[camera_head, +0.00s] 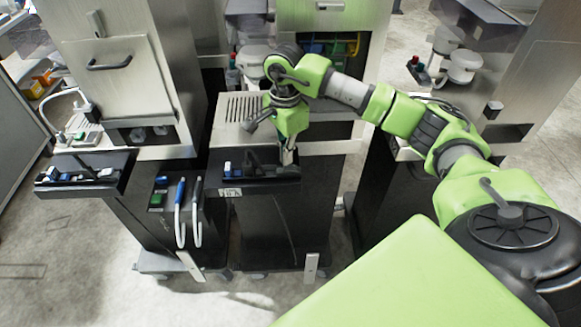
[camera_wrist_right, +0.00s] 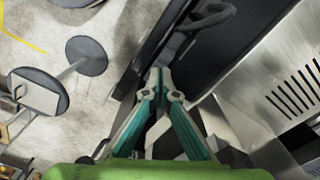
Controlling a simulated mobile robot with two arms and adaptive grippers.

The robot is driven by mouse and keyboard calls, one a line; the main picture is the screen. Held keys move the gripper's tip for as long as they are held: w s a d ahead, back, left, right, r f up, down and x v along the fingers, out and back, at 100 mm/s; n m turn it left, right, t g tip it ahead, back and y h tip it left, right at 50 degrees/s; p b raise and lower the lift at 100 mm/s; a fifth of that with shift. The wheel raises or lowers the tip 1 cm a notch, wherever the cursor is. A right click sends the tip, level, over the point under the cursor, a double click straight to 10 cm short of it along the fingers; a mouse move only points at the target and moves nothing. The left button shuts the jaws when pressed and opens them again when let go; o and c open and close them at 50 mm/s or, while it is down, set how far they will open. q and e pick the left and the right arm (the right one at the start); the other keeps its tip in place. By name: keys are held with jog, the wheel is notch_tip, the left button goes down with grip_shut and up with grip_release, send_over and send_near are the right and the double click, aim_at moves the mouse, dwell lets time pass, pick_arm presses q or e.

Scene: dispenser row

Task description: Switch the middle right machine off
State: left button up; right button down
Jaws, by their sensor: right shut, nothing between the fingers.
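The machine under my right arm has a steel top with vent slots (camera_head: 245,108) and a dark front panel (camera_head: 262,186) in the middle of the head view. The panel carries a blue and a white button (camera_head: 228,168) at its left and a label below them. My right gripper (camera_head: 288,155) points down at the panel's right end, shut and empty. It hides that part of the panel, and I cannot tell if it touches. In the right wrist view the closed fingertips (camera_wrist_right: 160,78) are beside the dark panel. No switch shows clearly there. My left gripper is out of view.
A steel machine with a door handle (camera_head: 108,62) stands to the left, with its own button panel (camera_head: 85,173) jutting forward. Blue and white hand nozzles (camera_head: 181,196) hang between the two. Another machine (camera_head: 525,75) stands at the right. The floor in front is clear.

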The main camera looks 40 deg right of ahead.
aim_at(286, 167)
jog(key=shift+s+f+b, duration=0.1)
jog(key=shift+f+b, duration=0.95)
jog(key=shift+f, duration=0.15)
dwell(0.8)
jog(key=shift+r, duration=0.1)
jog(key=shift+r+p, duration=0.7)
jog(key=shift+r, duration=0.2)
jog(key=shift+r+p, duration=1.4)
jog(key=shift+r, duration=1.15)
